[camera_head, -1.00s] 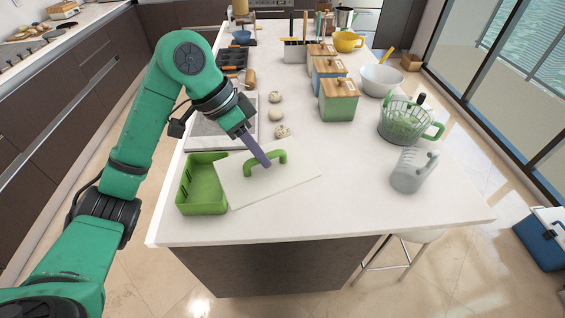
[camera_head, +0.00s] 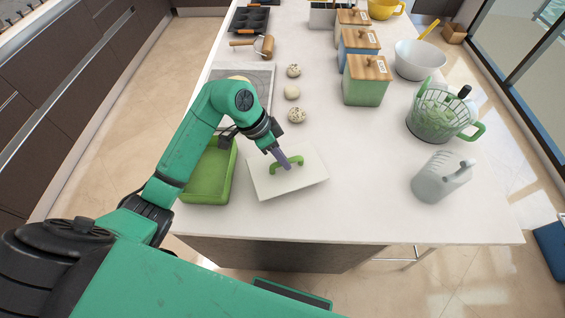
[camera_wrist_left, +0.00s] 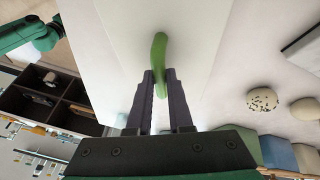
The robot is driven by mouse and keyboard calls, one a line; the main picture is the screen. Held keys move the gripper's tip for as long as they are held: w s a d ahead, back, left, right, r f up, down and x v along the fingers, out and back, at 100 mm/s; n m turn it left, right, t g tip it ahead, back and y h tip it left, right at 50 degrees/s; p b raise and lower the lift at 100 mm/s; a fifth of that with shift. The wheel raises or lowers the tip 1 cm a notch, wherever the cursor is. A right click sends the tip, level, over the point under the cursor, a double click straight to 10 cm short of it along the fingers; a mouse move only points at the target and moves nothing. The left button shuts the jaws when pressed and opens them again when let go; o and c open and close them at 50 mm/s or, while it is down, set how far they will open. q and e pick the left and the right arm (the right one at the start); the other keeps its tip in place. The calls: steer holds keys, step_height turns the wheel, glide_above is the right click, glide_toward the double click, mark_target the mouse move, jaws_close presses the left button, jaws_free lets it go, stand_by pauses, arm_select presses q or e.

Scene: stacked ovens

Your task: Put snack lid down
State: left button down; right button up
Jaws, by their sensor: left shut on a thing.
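The snack lid (camera_head: 262,183) is a white rectangular plate with a green arched handle (camera_head: 296,160) on top. It lies flat, at or close above the counter, just right of the green snack box (camera_head: 210,178); whether it touches the counter I cannot tell. The open-topped box stands empty, as far as I see. My left gripper (camera_head: 284,162) is shut on the handle from above. In the left wrist view its dark fingers (camera_wrist_left: 161,92) sit on both sides of the green handle (camera_wrist_left: 159,55), with the white lid (camera_wrist_left: 125,50) behind. My right gripper is not in view.
Three roundish pieces, one a speckled bun (camera_head: 297,115), lie behind the lid. A grey board (camera_head: 248,85), a rolling pin (camera_head: 262,45) and wooden-lidded canisters (camera_head: 366,85) stand farther back. A green basket (camera_head: 440,122) and a clear jug (camera_head: 440,178) stand right. Counter between lid and jug is clear.

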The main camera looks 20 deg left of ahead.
mark_target(282, 169)
arm_select(q)
steer(key=f, duration=0.3)
steer(key=shift+s, duration=0.2)
steer(key=shift+f, duration=0.3)
steer(key=c, duration=0.8)
jaws_free()
steer(key=shift+r, duration=0.1)
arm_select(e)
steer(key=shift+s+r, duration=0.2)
arm_select(q)
steer(key=shift+r, duration=0.1)
